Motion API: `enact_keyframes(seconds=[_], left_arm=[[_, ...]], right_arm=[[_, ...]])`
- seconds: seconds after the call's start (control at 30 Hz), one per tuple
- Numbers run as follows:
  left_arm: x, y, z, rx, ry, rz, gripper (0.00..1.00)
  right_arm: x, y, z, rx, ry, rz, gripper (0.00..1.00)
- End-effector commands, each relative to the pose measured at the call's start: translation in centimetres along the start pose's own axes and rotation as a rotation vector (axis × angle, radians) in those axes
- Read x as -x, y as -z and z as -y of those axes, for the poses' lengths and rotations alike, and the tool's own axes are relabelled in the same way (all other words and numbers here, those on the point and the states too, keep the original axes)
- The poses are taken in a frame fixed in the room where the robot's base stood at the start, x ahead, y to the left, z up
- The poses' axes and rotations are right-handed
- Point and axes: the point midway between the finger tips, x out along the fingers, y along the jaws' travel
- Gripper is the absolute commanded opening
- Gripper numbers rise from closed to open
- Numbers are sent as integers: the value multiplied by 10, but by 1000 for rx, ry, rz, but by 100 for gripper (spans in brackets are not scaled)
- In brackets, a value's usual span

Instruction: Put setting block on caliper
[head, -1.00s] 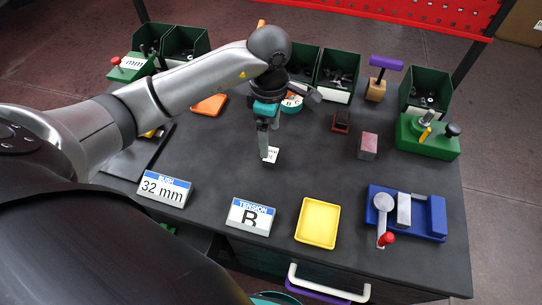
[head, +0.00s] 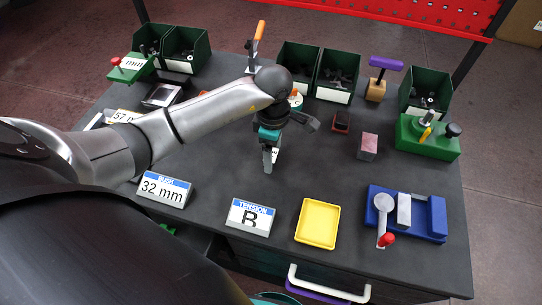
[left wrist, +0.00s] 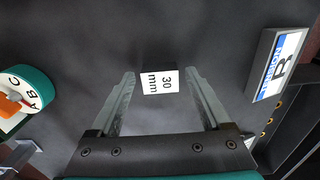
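The setting block (left wrist: 159,82), small and dark with a white "30 mm" face, sits between the two fingers of my left gripper (left wrist: 161,80) in the left wrist view, with a gap on each side. In the head view my left gripper (head: 269,164) points down at mid-table and mostly hides the block. The left gripper is open. I cannot pick out the caliper with certainty; the grey arm covers part of the left side of the table. My right gripper is not in view.
A yellow tray (head: 318,223), a "TENSION B" sign (head: 250,216), a "32 mm" sign (head: 165,190) and a blue fixture (head: 433,216) line the front. Green bins (head: 337,77) stand behind. A reddish block (head: 368,146) is right of the gripper. Table between is clear.

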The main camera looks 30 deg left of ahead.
Motion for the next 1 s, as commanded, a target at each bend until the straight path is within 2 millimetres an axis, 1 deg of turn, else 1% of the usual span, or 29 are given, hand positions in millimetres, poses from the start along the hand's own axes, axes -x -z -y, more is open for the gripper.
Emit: enact_keyframes(seconds=[0.03,0.07,0.7,1.0], left_arm=[[0,0,0,0,0,0,74],[0,0,0,0,0,0,71],[0,0,0,0,0,0,0],[1,0,0,0,-1,0,0]], right_arm=[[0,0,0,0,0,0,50],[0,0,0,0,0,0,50],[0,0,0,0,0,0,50],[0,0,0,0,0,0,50]])
